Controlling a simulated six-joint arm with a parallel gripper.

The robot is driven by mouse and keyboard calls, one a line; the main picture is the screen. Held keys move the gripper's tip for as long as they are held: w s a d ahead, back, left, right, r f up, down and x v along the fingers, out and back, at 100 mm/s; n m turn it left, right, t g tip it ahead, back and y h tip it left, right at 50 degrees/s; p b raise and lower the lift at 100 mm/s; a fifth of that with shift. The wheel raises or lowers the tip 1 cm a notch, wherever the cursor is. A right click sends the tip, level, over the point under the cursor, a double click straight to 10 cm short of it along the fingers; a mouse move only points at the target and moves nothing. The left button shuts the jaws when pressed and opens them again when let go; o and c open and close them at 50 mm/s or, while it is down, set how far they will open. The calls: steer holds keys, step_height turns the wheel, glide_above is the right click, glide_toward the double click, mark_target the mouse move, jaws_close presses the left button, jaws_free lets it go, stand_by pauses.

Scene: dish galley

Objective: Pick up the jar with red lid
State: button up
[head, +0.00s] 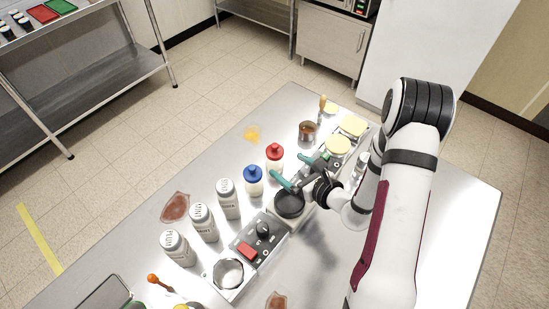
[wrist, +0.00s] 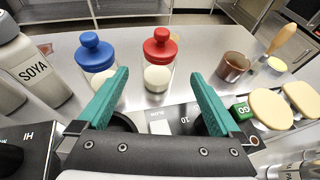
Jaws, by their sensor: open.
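The jar with the red lid (head: 275,153) stands upright on the steel counter, just behind the jar with the blue lid (head: 253,181). In the wrist view the red-lidded jar (wrist: 159,60) is clear glass with pale contents, ahead of and between my fingers. The blue-lidded jar (wrist: 97,58) is left of it there, partly hidden by the left finger. My gripper (wrist: 157,95) has teal fingers spread wide with nothing between them. In the head view my gripper (head: 299,172) hovers over the appliances, to the right of both jars and apart from them.
Grey labelled canisters (head: 228,198) stand in a row toward the front left. A brown glass cup (head: 308,131) and cream round lids (head: 338,146) are at the far right. A black dish (head: 289,204) and a control box (head: 259,240) lie below my gripper. An orange patch (head: 252,133) lies beyond the jars.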

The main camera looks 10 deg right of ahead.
mark_target(280, 159)
steer(key=x, duration=0.7)
steer(key=shift+w+a+r, duration=0.15)
steer(key=shift+w+a, duration=0.1)
jaws_close()
steer(key=shift+r, duration=0.1)
